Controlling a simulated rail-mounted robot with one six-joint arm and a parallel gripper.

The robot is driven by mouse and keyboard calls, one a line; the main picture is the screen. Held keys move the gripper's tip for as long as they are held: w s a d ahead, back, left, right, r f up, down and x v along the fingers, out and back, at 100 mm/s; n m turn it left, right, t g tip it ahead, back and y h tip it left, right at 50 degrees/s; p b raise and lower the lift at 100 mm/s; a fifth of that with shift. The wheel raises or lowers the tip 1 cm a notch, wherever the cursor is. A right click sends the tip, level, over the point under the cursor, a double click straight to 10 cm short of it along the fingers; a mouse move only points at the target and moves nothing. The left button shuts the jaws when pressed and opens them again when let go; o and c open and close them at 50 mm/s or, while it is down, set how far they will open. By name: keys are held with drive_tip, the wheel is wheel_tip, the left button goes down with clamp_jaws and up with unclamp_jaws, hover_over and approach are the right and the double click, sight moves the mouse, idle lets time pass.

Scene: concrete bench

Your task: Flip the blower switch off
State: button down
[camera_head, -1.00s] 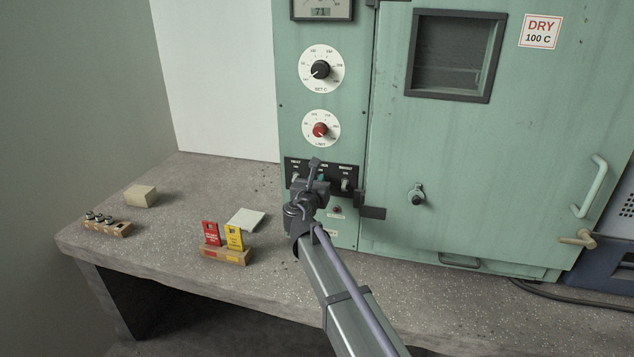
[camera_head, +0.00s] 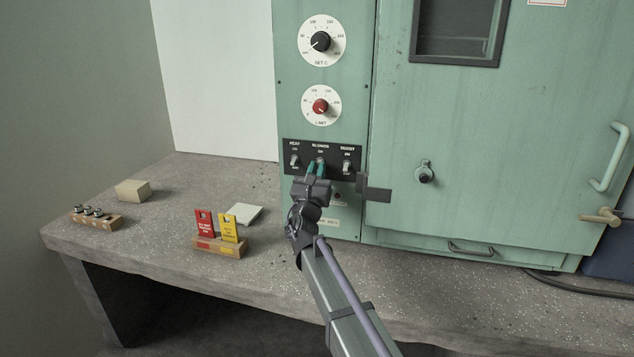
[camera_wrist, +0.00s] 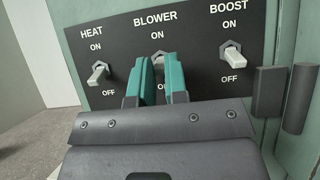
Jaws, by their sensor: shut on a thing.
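The blower switch (camera_wrist: 158,58) is in the middle of a black three-switch panel (camera_head: 309,157) on the green oven. In the wrist view its hex nut shows between my teal fingers, but its lever is mostly hidden, so I cannot tell whether it is up or down. My gripper (camera_head: 316,166) is shut on the blower switch, one finger on each side. The fingers also fill the middle of the wrist view (camera_wrist: 160,80).
The heat switch (camera_wrist: 98,73) and boost switch (camera_wrist: 234,54) flank the fingers closely, levers toward OFF. A dark latch block (camera_head: 373,188) juts out at the panel's lower right. Red and yellow tags (camera_head: 217,226) stand in a wooden holder on the bench.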

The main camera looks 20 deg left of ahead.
drive_tip(key=shift+w+f+t+b, duration=0.1)
drive_tip(key=shift+f+t+b, duration=0.2)
drive_tip(key=shift+t+b, duration=0.25)
drive_tip(key=c, duration=1.1)
unclamp_jaws()
drive_tip(key=shift+c, duration=0.2)
drive_tip(key=b+v, duration=0.7)
drive_tip(key=v, duration=0.3)
drive_tip(key=shift+s+f, duration=0.25)
drive_tip(key=shift+s, duration=0.05)
